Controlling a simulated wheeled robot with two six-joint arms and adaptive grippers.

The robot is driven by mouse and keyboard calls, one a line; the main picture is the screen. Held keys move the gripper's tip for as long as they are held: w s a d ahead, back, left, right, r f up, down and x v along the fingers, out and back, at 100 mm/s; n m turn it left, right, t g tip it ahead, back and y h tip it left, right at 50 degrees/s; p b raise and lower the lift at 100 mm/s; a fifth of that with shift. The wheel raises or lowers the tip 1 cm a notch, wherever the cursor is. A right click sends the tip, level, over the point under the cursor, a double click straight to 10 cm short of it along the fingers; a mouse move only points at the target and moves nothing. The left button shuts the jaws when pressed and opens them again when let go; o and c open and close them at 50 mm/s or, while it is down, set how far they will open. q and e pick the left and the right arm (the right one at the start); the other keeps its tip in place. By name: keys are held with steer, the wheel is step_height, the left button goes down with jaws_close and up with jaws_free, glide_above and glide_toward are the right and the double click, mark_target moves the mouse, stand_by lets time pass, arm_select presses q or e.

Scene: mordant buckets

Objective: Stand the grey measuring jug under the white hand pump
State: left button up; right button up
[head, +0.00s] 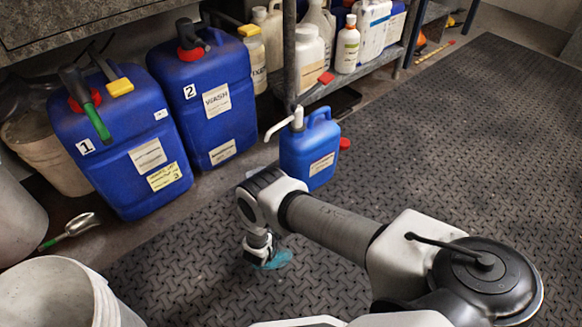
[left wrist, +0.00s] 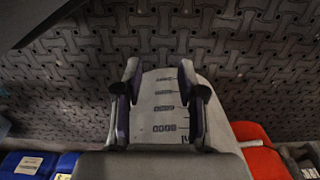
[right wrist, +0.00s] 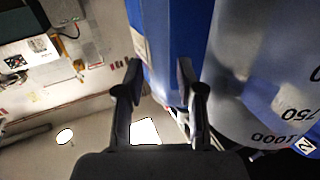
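The white hand pump (head: 296,119) sits on a small blue jerrycan (head: 312,150), its spout pointing left. My right arm reaches across the head view; its gripper end (head: 262,252) hangs low over the mat in front of the jerrycan, mostly hidden. The translucent grey measuring jug (right wrist: 255,85), with printed numbers, is very close beside the right gripper (right wrist: 160,75) in the right wrist view. That gripper's fingers are apart, with blue behind them. A small teal patch shows by it in the head view. My left gripper (left wrist: 159,70) has its fingers apart before a pale marked thing (left wrist: 165,115).
Large blue canisters 1 (head: 125,150) and 2 (head: 205,105) stand at the left. A white bucket (head: 60,295) is at the lower left. A metal scoop (head: 75,226) lies on the floor. A shelf of bottles is behind. The mat (head: 450,150) at the right is clear.

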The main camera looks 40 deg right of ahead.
steer(key=p+v, duration=0.3)
steer(key=v, duration=0.9)
steer(key=w+d+n+t+y, duration=0.2)
steer(key=w+d+n+y, duration=0.15)
steer(key=n+y, duration=0.25)
steer(key=s+a+r+n+g+y, duration=0.1)
steer(key=s+r+n+g+y, duration=0.1)
steer(key=s, duration=0.7)
steer(key=s+a+r+n+g+y, duration=0.2)
steer(key=s+r+g+y, duration=0.1)
steer(key=s, duration=0.5)
steer(key=s+a+r+n+g+y, duration=0.2)
steer(key=s+g+y, duration=0.3)
steer(key=s, duration=0.4)
steer(key=shift+s+r+n, duration=0.3)
steer(key=shift+s+r, duration=0.05)
steer(key=shift+r, duration=0.1)
